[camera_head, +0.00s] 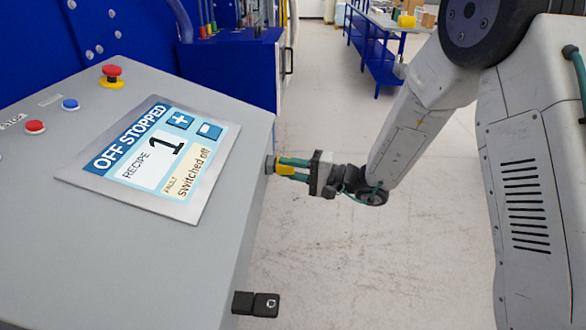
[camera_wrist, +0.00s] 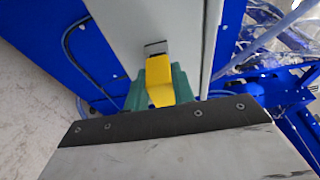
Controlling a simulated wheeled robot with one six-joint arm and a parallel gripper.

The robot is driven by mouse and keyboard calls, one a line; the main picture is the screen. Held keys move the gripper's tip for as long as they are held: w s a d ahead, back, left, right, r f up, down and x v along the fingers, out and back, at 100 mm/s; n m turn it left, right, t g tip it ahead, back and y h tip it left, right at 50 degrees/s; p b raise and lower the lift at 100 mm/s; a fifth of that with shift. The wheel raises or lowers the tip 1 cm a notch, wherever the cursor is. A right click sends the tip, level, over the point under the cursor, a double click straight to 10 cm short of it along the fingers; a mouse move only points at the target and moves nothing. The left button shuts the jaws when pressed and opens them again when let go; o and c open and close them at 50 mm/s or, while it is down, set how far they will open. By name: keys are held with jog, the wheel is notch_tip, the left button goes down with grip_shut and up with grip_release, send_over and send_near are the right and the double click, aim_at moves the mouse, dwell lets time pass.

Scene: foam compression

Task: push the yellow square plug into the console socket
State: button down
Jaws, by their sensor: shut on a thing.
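The yellow plug (camera_head: 284,169) is between the teal fingers of my gripper (camera_head: 291,170), at the right side wall of the grey console (camera_head: 248,145). In the wrist view, the plug (camera_wrist: 168,80) runs between the fingers towards the console's side panel (camera_wrist: 188,35). My gripper (camera_wrist: 160,93) is shut on it. The socket (camera_head: 270,165) is a small grey fitting on that wall, directly in front of the plug; its dark-and-grey end (camera_wrist: 157,48) also shows in the wrist view. The plug's front end is at the socket, but I cannot tell how deep it sits.
The console's screen (camera_head: 160,155) reads "OFF STOPPED", recipe 1, fault "switched off". A red emergency button (camera_head: 111,74) is on the console top. A black latch (camera_head: 256,303) sticks out lower on the console side. The floor (camera_head: 330,260) right of the console is clear.

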jog(key=shift+a, duration=0.35)
jog(key=c, duration=1.1)
grip_release()
jog(key=shift+d, duration=0.1)
jog(key=d, duration=0.5)
jog(key=shift+s+d, duration=0.1)
jog(key=shift+d, duration=0.3)
